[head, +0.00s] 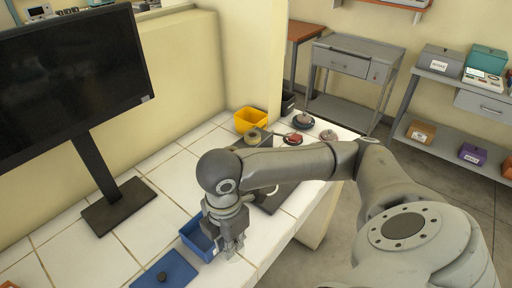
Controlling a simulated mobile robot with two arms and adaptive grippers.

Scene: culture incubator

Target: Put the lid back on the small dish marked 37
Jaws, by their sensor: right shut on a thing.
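My right gripper (232,246) points down over the white tiled bench, just right of a blue open tray. It is shut on a small pale, clear-looking thing (233,257) at its fingertips. This may be a lid, but it is too small and faint to be sure. No mark 37 can be read, and I cannot pick out the small dish for certain. My forearm and wrist hide part of the bench. My left gripper is not in view.
The blue tray (190,238) is close beside my gripper. A blue mat (178,267) with a dark round knob (162,277) lies in front. A monitor (75,80) stands left. A yellow bin (250,119) and round items (293,139) are farther back. Clear tiles lie left of the tray.

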